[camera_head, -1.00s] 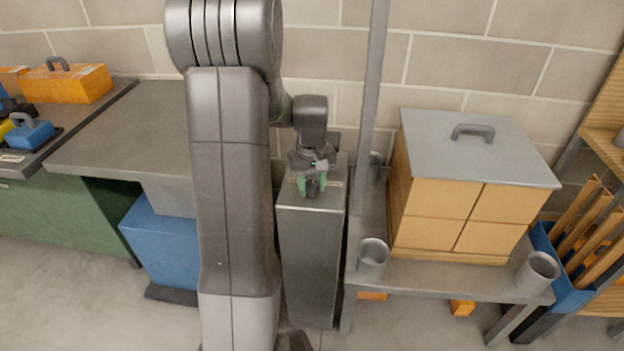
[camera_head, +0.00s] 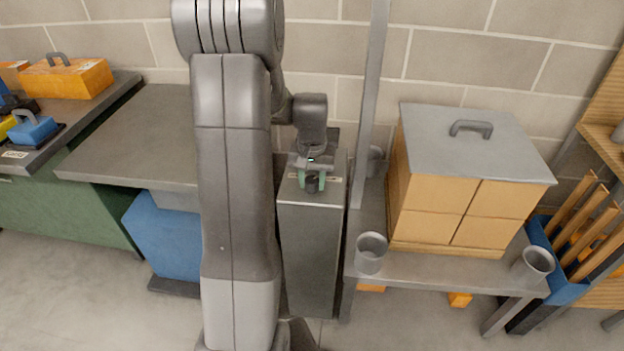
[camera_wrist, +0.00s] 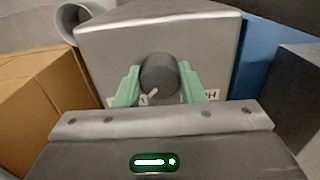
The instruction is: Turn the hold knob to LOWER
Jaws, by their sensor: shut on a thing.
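The hold knob (camera_wrist: 158,74) is a dark round knob with a pale pointer mark, on the top of a grey metal pedestal (camera_head: 312,240). In the wrist view its pointer is toward the knob's lower edge, slightly left of the middle. My gripper (camera_wrist: 158,85) has its two green fingers on either side of the knob and is shut on it. In the head view my gripper (camera_head: 312,180) is over the pedestal top. Labels beside the knob are partly hidden by the fingers; only a few letters show, so I cannot read them fully.
A grey post (camera_head: 371,100) rises just right of the pedestal. A low shelf (camera_head: 440,278) there bears a lidded box (camera_head: 470,190) and grey cups (camera_head: 370,252). A grey bench (camera_head: 130,135) and a blue bin (camera_head: 165,235) stand to the left.

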